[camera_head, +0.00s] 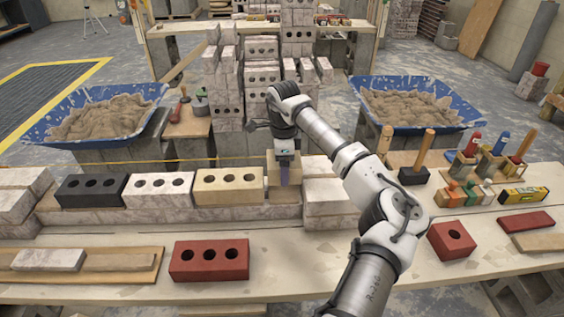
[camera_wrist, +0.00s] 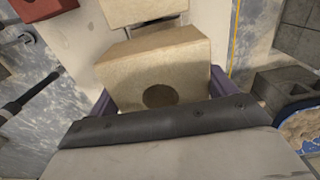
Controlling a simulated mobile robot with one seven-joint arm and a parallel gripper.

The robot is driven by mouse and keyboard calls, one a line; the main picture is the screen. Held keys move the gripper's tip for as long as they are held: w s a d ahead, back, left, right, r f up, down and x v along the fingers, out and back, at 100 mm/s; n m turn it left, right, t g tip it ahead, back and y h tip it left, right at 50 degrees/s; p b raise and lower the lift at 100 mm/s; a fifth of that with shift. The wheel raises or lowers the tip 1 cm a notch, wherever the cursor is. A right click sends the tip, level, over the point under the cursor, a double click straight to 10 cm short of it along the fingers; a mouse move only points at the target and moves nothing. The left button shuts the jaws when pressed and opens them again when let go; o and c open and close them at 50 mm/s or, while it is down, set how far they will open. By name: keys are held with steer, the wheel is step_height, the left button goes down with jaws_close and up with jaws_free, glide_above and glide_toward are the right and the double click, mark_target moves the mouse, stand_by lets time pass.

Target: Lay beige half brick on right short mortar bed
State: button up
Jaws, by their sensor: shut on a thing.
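The beige half brick (camera_head: 273,172) is between the fingers of my gripper (camera_head: 284,175), at the right end of the brick row. In the wrist view the half brick (camera_wrist: 152,65) shows one round hole, with the purple fingers of my gripper (camera_wrist: 162,97) shut on its two sides. It looks slightly tilted there. The beige three-hole brick (camera_head: 229,187) lies just left of it; its near end (camera_wrist: 140,10) appears beyond a narrow gap in the wrist view. The right short mortar bed is hidden, and I cannot tell whether the half brick touches it.
Black (camera_head: 91,190) and white (camera_head: 159,190) bricks continue the row leftward. Pale stacked bricks (camera_head: 330,197) stand right of my gripper. A yellow string (camera_head: 130,163) runs behind the row. A red brick (camera_head: 209,260) and red half brick (camera_head: 451,241) lie in front. Mortar tubs stand behind.

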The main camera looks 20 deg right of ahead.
mark_target(283, 190)
steer(key=shift+f+b, duration=1.6)
steer(key=shift+f, duration=1.15)
steer(key=shift+f, duration=0.35)
steer(key=o, duration=1.5)
steer(key=shift+f, duration=0.1)
